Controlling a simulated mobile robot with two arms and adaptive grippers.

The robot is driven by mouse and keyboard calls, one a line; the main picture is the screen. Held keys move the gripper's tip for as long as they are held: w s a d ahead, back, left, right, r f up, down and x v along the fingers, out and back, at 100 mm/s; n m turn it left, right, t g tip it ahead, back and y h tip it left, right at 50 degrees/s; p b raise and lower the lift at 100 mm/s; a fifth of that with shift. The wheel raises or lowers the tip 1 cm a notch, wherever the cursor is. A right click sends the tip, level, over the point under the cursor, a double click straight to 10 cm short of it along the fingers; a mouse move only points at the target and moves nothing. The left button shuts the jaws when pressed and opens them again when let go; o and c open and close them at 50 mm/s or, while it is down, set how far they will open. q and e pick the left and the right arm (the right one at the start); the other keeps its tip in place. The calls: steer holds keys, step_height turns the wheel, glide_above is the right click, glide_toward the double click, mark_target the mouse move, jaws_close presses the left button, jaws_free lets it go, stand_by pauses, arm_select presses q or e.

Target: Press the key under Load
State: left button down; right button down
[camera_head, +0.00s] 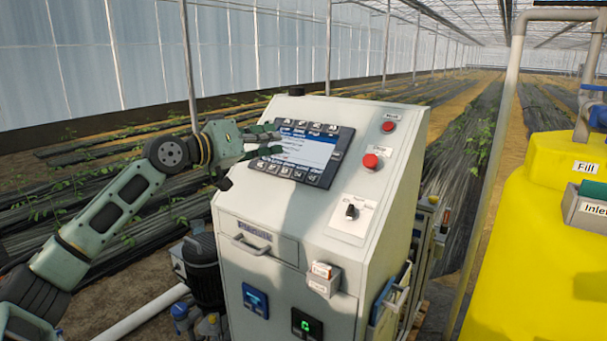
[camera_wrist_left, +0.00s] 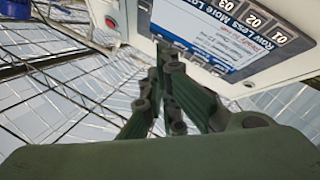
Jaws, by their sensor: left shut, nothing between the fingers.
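The control panel (camera_head: 318,150) with a lit screen and dark key rows sits on the sloped top of a grey-white cabinet. It also shows in the left wrist view (camera_wrist_left: 262,42), tilted, with a printed strip whose words seem to include Row, Less and More. My right gripper is not in view.
A red button (camera_head: 371,161), another red button (camera_head: 388,126) and a black selector switch (camera_head: 351,211) are right of the panel. A drawer handle (camera_head: 250,244) and card holder (camera_head: 323,279) stick out in front. A yellow tank (camera_head: 540,240) stands at the right.

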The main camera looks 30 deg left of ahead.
mark_target(298, 175)
arm_select(q)
steer(key=shift+w+d+f+b, duration=0.1)
steer(key=shift+w+f+b, duration=0.2)
steer(key=shift+w+f, duration=1.25)
steer(key=shift+w+d+f+b, duration=0.1)
steer(key=shift+w+f+b, duration=0.15)
steer(key=shift+w+f, duration=1.3)
steer(key=shift+s+f, duration=0.2)
steer(key=shift+s, duration=0.05)
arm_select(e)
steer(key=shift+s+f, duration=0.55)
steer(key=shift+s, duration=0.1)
arm_select(q)
steer(key=shift+w+f, duration=0.1)
steer(key=shift+f, duration=0.05)
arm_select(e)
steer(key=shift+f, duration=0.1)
arm_select(q)
steer(key=shift+w+f, duration=0.2)
